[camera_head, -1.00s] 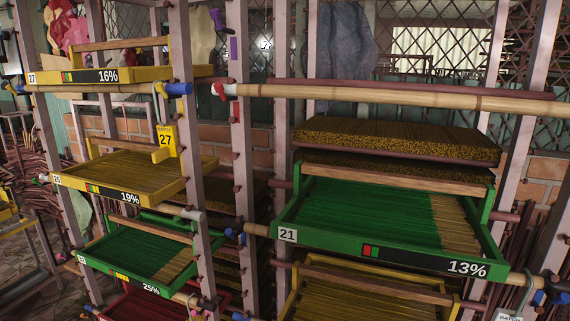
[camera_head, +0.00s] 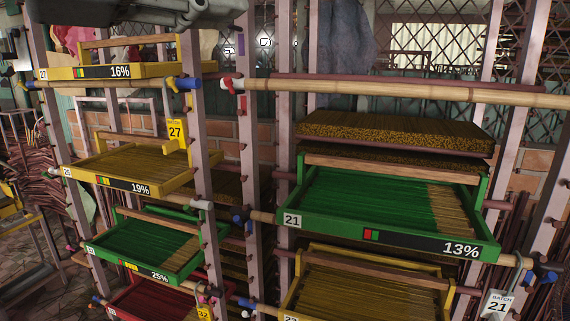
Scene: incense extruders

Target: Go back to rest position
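A grey mechanical part of mine (camera_head: 150,12) shows at the top left edge, in front of the upper rack. It seems to be my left gripper or the end of its arm, cut off by the frame edge. Its fingers cannot be made out, and I see nothing held in it. My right gripper is out of view. The green tray numbered 21 (camera_head: 388,238), marked 13%, sits in the right rack with incense sticks in it.
The left rack holds a yellow tray marked 16% (camera_head: 165,70), a yellow tray marked 19% (camera_head: 175,186), a green tray marked 25% (camera_head: 125,268) and a red tray (camera_head: 128,305). A yellow batch 27 tag (camera_head: 176,133) hangs there. A bamboo pole (camera_head: 400,92) crosses the right rack.

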